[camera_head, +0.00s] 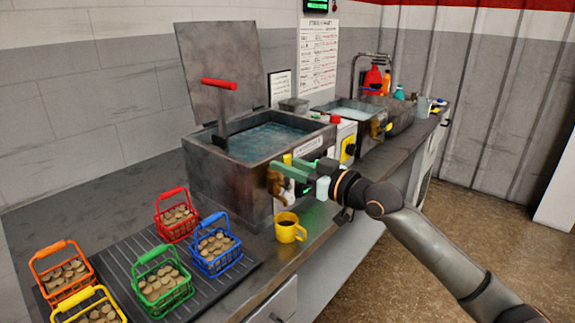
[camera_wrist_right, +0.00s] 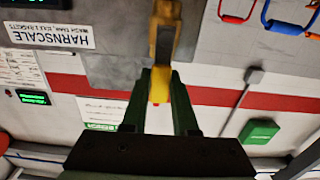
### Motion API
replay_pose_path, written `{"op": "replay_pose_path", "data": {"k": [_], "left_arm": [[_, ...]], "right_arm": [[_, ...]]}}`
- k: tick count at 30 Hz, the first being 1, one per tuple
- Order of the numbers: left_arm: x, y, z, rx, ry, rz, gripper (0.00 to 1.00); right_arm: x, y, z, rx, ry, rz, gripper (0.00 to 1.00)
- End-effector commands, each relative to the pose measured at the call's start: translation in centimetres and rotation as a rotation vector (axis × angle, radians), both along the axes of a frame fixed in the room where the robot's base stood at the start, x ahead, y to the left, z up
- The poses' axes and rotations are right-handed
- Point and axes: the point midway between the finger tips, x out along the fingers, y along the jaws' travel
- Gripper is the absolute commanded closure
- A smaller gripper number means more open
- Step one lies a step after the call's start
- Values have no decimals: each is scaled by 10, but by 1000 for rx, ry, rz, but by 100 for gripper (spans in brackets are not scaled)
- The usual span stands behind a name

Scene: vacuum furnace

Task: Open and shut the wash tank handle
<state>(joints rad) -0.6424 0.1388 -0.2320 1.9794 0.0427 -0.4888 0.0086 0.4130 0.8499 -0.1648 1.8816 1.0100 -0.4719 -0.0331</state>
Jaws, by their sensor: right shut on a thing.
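The wash tank (camera_head: 225,178) is a grey metal box of water on the bench, with its lid (camera_head: 222,70) raised behind it. A lever with a red grip (camera_head: 219,83) stands up at its left side. A brass and yellow handle (camera_wrist_right: 163,55) is on the tank's front. My right gripper (camera_head: 290,172) is at the front of the tank, its green fingers closed around the handle's yellow end in the wrist view (camera_wrist_right: 160,92). The fingers partly hide the handle in the head view. My left gripper is not in view.
A yellow mug (camera_head: 290,228) stands on the bench just below my right gripper. Several coloured baskets of coin-like discs, including a blue one (camera_head: 216,250), stand on a dark ribbed mat (camera_head: 208,292). A second basin (camera_head: 352,108) and bottles are farther back. The floor at right is open.

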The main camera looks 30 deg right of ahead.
Motion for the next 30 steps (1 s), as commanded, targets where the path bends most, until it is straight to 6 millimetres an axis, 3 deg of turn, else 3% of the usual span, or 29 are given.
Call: {"op": "replay_pose_path", "data": {"k": [2,3,11,22,30], "left_arm": [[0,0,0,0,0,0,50],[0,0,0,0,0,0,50],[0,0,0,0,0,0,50],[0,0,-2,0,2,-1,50],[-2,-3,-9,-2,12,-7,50]], "right_arm": [[0,0,0,-5,-1,0,100],[0,0,0,-5,-1,0,71],[0,0,0,-2,0,0,43],[-5,-3,-2,0,2,-1,43],[-36,-16,-4,-5,3,-1,43]]}}
